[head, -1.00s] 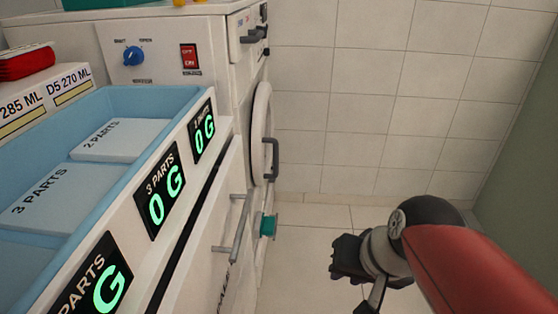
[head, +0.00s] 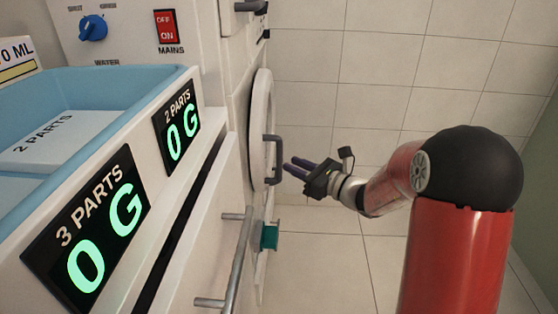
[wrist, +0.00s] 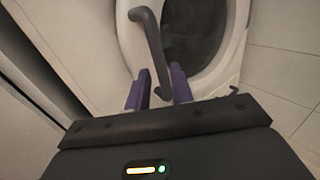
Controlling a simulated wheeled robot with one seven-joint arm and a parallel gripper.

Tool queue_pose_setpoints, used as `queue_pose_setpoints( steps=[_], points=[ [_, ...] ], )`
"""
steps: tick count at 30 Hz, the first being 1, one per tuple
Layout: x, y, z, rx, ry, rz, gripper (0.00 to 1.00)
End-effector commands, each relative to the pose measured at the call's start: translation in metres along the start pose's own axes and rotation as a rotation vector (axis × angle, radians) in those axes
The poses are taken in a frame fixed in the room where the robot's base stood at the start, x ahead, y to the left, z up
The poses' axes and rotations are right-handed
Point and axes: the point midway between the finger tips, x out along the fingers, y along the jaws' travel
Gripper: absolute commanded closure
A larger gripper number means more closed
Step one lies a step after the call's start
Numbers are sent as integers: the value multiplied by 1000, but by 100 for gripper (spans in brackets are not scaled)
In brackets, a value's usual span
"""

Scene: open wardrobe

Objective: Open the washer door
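The washer door (head: 261,125) is a round white ring on the machine's front, seen nearly edge-on in the head view; it looks shut. In the wrist view its white rim (wrist: 215,75) surrounds dark glass. The door's dark grey bar handle (head: 279,160) stands upright and also shows in the wrist view (wrist: 149,40). My gripper (head: 288,168) is just right of the handle, its purple fingers pointing at it. In the wrist view the fingers (wrist: 158,78) are apart, with the handle's lower end between or just beyond them; contact cannot be told.
A white cabinet with a blue tray (head: 90,88) and green "0 G" displays stands at the left. A grey bar handle (head: 233,262) and a teal knob (head: 269,237) stick out below the door. A blue dial (head: 93,28) and red switch (head: 165,27) are above. Floor at right is clear.

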Motion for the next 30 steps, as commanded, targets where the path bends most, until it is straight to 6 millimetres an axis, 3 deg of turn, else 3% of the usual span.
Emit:
queue_pose_setpoints(
  steps=[9,21,27,30],
  points=[
    [49,1,1,-3,1,4,77],
    [59,1,0,-3,2,2,77],
    [58,1,0,-3,2,2,100],
    [58,1,0,-3,2,2,100]
  ],
)
